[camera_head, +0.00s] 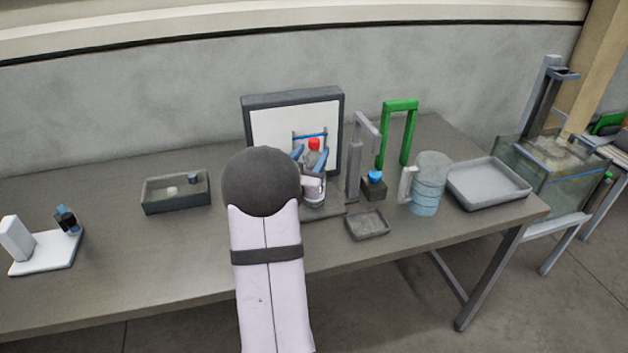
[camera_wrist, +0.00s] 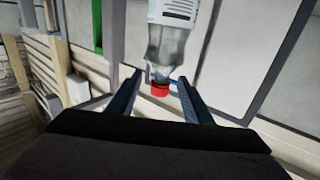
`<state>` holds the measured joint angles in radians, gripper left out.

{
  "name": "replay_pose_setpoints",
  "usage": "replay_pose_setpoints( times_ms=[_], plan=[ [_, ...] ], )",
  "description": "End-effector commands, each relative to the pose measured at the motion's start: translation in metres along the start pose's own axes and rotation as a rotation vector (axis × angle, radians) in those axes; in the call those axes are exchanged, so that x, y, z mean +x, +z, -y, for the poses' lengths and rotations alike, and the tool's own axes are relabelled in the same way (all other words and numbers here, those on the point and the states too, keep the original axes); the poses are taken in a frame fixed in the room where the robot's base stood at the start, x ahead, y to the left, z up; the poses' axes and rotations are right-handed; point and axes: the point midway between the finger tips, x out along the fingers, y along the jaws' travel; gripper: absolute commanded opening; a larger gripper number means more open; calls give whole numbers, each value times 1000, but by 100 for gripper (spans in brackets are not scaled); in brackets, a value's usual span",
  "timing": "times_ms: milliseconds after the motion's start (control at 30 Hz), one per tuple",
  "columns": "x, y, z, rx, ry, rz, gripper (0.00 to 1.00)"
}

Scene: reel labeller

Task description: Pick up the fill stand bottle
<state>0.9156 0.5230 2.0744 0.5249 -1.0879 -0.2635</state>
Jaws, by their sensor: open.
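A clear bottle with a red cap (camera_head: 314,143) and a white label stands upright on a low grey base in front of a white panel. In the wrist view the bottle (camera_wrist: 172,45) shows upside down, its red cap towards me. My gripper (camera_head: 310,157) is open, with one blue finger on each side of the bottle's upper part. In the wrist view the gripper (camera_wrist: 160,77) has a gap beside the cap, and contact cannot be told. My arm hides part of the bottle's left side.
A grey post stand (camera_head: 354,165) and a green frame (camera_head: 399,107) rise close on the right.

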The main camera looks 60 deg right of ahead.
Motion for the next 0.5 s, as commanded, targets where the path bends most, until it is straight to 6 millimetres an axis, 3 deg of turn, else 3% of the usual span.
replay_pose_setpoints(
  times_ms=[500],
  plan=[
    [26, -2, 0, 0, 0, 1, 46]
  ],
)
